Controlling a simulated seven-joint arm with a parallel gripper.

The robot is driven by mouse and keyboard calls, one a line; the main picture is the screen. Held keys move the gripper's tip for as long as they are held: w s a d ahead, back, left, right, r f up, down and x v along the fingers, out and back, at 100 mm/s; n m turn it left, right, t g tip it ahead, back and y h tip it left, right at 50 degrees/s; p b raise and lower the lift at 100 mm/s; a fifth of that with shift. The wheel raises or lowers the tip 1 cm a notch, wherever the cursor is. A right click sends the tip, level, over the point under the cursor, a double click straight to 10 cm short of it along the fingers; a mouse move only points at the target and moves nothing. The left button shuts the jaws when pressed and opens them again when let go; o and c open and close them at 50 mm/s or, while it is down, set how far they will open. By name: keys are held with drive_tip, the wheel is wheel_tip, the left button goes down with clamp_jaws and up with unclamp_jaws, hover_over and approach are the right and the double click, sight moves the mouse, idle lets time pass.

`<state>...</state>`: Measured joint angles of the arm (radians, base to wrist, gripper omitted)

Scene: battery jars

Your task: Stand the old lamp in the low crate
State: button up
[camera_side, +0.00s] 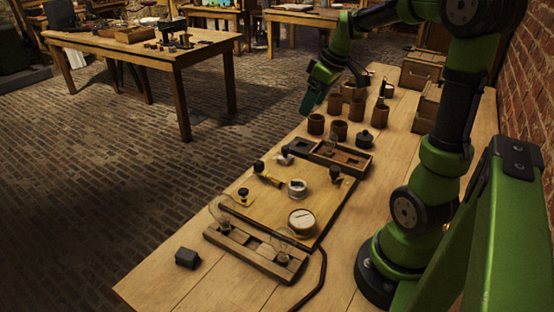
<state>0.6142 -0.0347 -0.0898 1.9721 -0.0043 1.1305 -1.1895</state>
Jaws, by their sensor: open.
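A low wooden crate (363,170) with compartments lies at the far edge of the work board. A clear glass lamp (330,142) shows at its left part, upright; I cannot tell whether it stands in a compartment. A long wooden holder (259,259) at the near end of the board has two more glass lamps, one at its left end (223,215) and one at its right end (283,243). I cannot tell which lamp is the old one. My gripper (310,106) is open and empty, raised near the table's left edge, beyond the crate and apart from every lamp.
Several brown jars (340,131) stand beyond the crate, with a dark lidded pot (365,139). A round dial (302,222), a white ring-shaped part (297,188) and black knobs are on the board (265,208). A black block (187,258) sits near left. Boxes (422,68) stand far right.

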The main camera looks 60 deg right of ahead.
drive_tip(key=s+a+r+m+t+y, duration=0.1)
drive_tip(key=s+a+m, duration=0.1)
drive_tip(key=a, duration=0.9)
drive_tip(key=s+a+r+m+t, duration=0.1)
drive_tip(key=s+a, duration=0.4)
drive_tip(key=a, duration=0.7)
drive_tip(key=shift+s+a+m+t+y, duration=0.15)
drive_tip(key=shift+s+m+t+y, duration=0.25)
drive_tip(key=shift+m, duration=0.3)
